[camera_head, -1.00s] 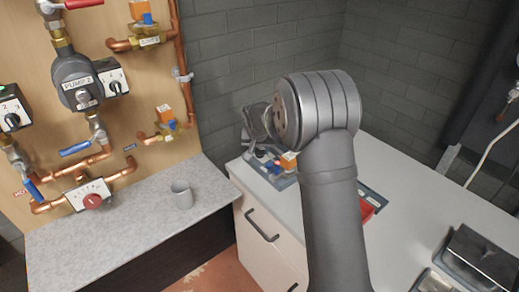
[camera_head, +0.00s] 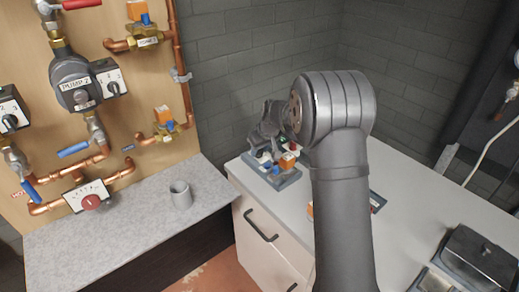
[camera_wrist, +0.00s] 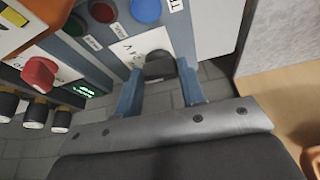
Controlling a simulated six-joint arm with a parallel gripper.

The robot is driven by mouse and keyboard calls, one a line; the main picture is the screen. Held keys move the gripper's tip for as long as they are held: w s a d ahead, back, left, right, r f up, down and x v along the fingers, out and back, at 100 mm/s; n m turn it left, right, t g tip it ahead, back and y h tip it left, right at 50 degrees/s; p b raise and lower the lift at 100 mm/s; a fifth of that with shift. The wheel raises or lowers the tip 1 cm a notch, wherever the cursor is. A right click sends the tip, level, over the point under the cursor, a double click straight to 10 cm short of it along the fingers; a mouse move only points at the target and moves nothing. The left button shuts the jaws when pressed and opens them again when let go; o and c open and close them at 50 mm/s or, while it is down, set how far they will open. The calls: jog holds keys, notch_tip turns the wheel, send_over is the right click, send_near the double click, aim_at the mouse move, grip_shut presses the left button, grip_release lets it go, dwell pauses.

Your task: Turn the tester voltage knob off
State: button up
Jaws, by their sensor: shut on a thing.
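The tester (camera_head: 288,180) is a blue-grey unit with coloured controls at the left end of the white counter. In the wrist view its white panel (camera_wrist: 140,43) carries a black knob (camera_wrist: 160,65) beside a partly hidden scale; I cannot read its setting. My gripper (camera_wrist: 161,74) has one finger on each side of this black knob and is shut on it. In the head view my gripper (camera_head: 268,138) is over the tester, partly hidden by my arm. A red knob (camera_wrist: 40,73) sits to the left in the wrist view.
Blue (camera_wrist: 146,10), red (camera_wrist: 103,12) and green (camera_wrist: 75,26) buttons sit close to the fingers. A lit green display (camera_wrist: 84,90) is to their left. A grey mug (camera_head: 181,195) stands on the stone ledge. A dark lidded box (camera_head: 480,258) is at the counter's right.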

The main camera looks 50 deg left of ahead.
jog(key=shift+n, duration=0.5)
jog(key=o, duration=1)
jog(key=shift+r, duration=0.15)
jog(key=v, duration=1.7)
jog(key=shift+w+r, duration=0.1)
jog(key=shift+w, duration=0.25)
jog(key=x, duration=1.7)
jog(key=shift+s+f, duration=0.25)
jog(key=shift+s, duration=0.05)
